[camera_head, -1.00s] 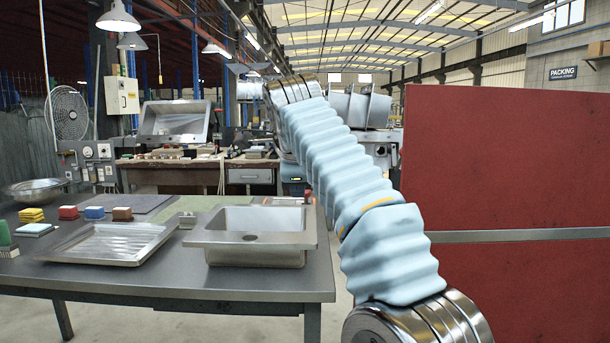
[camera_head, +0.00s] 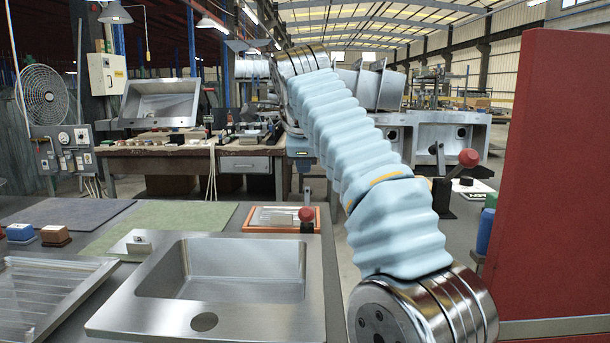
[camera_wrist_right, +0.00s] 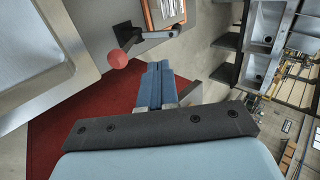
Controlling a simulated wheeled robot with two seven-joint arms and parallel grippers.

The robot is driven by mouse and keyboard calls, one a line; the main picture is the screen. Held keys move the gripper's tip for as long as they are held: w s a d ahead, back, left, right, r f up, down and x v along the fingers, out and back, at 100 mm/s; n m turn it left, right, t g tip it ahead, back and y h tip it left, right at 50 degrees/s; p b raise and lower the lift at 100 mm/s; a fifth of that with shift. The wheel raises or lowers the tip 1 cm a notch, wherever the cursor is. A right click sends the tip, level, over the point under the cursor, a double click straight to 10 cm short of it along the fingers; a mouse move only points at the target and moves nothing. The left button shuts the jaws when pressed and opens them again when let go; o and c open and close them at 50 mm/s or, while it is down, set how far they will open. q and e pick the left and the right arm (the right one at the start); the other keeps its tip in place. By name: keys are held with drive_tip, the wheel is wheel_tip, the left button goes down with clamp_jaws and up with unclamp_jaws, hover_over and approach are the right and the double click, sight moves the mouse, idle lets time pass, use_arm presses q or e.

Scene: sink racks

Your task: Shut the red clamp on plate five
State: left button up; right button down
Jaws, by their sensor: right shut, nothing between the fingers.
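A clamp with a red ball knob (camera_head: 307,214) stands at the right end of an orange-framed tray (camera_head: 243,222) behind the sink in the head view. A second red-knobbed clamp (camera_head: 468,158) stands farther right beside a white plate (camera_head: 474,186). I cannot read a number five on any plate. A red ball knob (camera_wrist_right: 117,60) on a dark lever also shows in the right wrist view, near an orange-edged tray (camera_wrist_right: 148,16). My right gripper (camera_wrist_right: 160,66) has its blue fingers together, empty, and apart from the knob. My left gripper is not in view.
A steel sink (camera_head: 135,310) fills the near table, with a ribbed drainer tray (camera_head: 40,290) to its left. A tall red panel (camera_head: 560,190) stands close on the right. Small blocks (camera_head: 55,235) lie at the left.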

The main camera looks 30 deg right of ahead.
approach(305, 195)
drive_tip(key=f, duration=0.3)
drive_tip(key=shift+w+d, duration=0.25)
drive_tip(key=w, duration=0.1)
drive_tip(key=w+d+f+p, duration=0.1)
drive_tip(key=shift+w+d+f, duration=0.1)
drive_tip(key=shift+w+d, duration=0.15)
drive_tip(key=shift+w+d+f, duration=0.15)
drive_tip(key=shift+w+f, duration=0.1)
drive_tip(key=shift+w, duration=0.05)
